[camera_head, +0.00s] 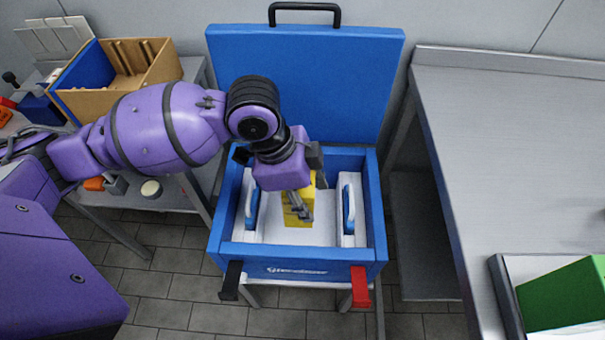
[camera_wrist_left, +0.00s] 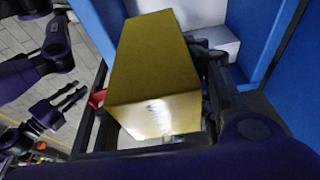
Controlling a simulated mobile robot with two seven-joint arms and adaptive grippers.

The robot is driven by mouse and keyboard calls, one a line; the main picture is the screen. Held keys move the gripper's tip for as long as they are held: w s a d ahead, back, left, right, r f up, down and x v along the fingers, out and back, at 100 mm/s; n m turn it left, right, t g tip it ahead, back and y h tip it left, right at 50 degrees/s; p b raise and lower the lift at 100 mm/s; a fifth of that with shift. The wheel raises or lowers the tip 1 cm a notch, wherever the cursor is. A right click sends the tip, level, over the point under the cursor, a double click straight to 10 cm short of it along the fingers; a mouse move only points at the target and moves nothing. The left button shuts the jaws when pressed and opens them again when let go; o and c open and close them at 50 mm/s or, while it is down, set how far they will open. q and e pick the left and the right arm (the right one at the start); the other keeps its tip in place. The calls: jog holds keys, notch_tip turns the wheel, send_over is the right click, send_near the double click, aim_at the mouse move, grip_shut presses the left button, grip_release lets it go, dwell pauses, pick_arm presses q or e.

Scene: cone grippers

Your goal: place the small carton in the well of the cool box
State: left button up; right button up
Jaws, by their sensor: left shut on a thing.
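The small carton is a yellow box (camera_head: 291,211), held in my left gripper (camera_head: 299,200). It is over the white-lined well of the blue cool box (camera_head: 228,250), between two white side pieces with blue parts. I cannot tell whether its bottom touches the well floor. In the left wrist view the carton (camera_wrist_left: 155,75) fills the middle, between the dark fingers. The cool box lid (camera_head: 310,80) stands open at the back. What looks like my right gripper (camera_wrist_left: 66,101) shows at the left of the left wrist view, away from the carton; its opening is unclear.
A steel counter (camera_head: 510,170) on the right carries a green box (camera_head: 565,296) in a tray at its near end. A wooden crate (camera_head: 120,90) sits on the left table. Black (camera_head: 231,281) and red (camera_head: 360,287) latches hang at the cool box front.

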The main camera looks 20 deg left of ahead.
aim_at(305, 227)
pick_arm(q)
jog(key=shift+s+f+b, duration=0.1)
jog(key=shift+f+b, duration=1.6)
jog(key=shift+f, duration=7.1)
jog(key=o, duration=0.9)
jog(key=shift+f, duration=0.1)
jog(key=shift+o, duration=0.6)
